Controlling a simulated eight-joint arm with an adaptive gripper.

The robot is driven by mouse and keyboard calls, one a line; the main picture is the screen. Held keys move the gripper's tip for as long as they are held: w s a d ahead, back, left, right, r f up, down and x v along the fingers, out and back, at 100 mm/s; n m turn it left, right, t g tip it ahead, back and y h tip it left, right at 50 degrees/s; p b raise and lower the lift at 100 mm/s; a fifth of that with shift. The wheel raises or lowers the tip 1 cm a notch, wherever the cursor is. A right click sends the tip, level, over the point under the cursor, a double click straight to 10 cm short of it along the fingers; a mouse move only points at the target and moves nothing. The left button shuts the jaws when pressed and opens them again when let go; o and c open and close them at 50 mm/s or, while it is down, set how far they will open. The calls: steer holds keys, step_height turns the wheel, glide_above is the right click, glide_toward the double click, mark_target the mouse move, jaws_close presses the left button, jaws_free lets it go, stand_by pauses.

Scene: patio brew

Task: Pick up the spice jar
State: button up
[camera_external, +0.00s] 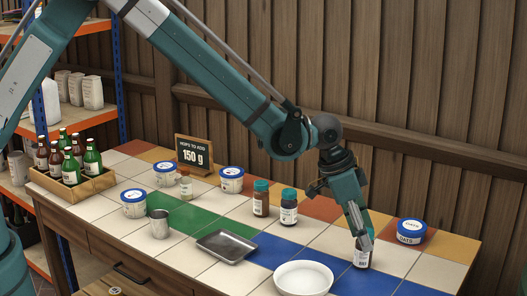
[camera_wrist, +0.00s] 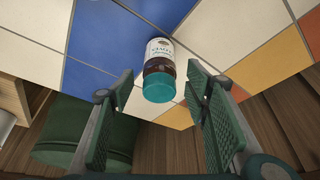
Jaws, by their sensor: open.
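A dark jar with a white label and teal lid (camera_wrist: 160,70) lies in view between the two fingers in the wrist view. Its label (camera_external: 361,259) shows under my gripper in the external view, where the fingers hide its lid. My gripper (camera_external: 364,241) points down at this jar; it is open, with a finger on either side and gaps beside the jar in the wrist view (camera_wrist: 161,76). Two similar teal-lidded jars, one brown (camera_external: 261,199) and one dark (camera_external: 289,208), stand upright left of it on the table.
An oats tub (camera_external: 411,232) stands right of my gripper and a white plate (camera_external: 304,279) left of it. A metal tray (camera_external: 227,246), metal cup (camera_external: 159,223), blue-lidded tubs, bottle crate (camera_external: 73,190) and 150 g sign (camera_external: 194,155) are farther left. A wooden wall is behind.

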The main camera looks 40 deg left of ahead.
mark_target(371, 253)
steer(key=shift+x, duration=0.8)
steer(key=shift+f, duration=0.1)
steer(key=shift+d+b+x, duration=0.1)
steer(key=shift+b+x, duration=0.2)
steer(key=shift+x, duration=0.95)
steer(key=shift+d+b+x, duration=0.15)
steer(key=shift+b+x, duration=0.1)
steer(key=shift+x, duration=1.05)
steer(key=c, duration=1.1)
